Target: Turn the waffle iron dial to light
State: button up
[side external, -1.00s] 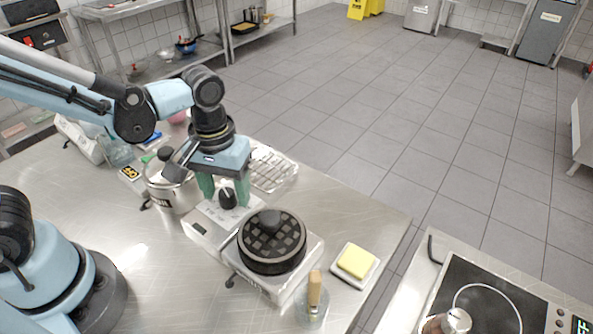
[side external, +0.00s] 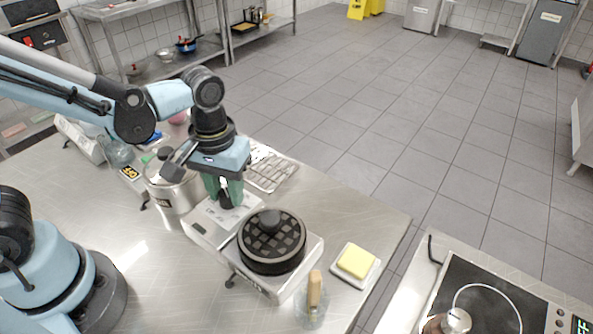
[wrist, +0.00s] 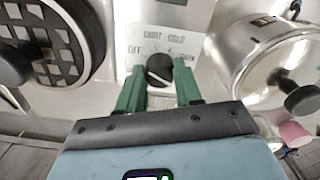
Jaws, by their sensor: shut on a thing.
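The waffle iron (side external: 272,243) stands on the steel table, with a round black grid plate and a pale control panel. In the wrist view its black dial (wrist: 159,66) sits on the panel below the printed words OFF, LIGHT, GOLD and DARK. My gripper (side external: 224,200) points down over the panel. Its two green fingers are on either side of the dial and shut on it, as the wrist view shows. A pale mark shows on the dial, but I cannot tell clearly which word it faces. In the side view the fingers largely hide the dial.
A steel pot (side external: 172,190) stands close to the left of the panel. A wire rack (side external: 270,170) lies behind it. The table front is clear.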

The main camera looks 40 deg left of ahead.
aim_at(226, 192)
jog(key=m, duration=0.4)
jog(key=shift+m, duration=2)
jog(key=o, duration=1)
jog(key=shift+o, duration=0.2)
jog(key=shift+r, duration=0.15)
notch_tip(226, 192, up, 12)
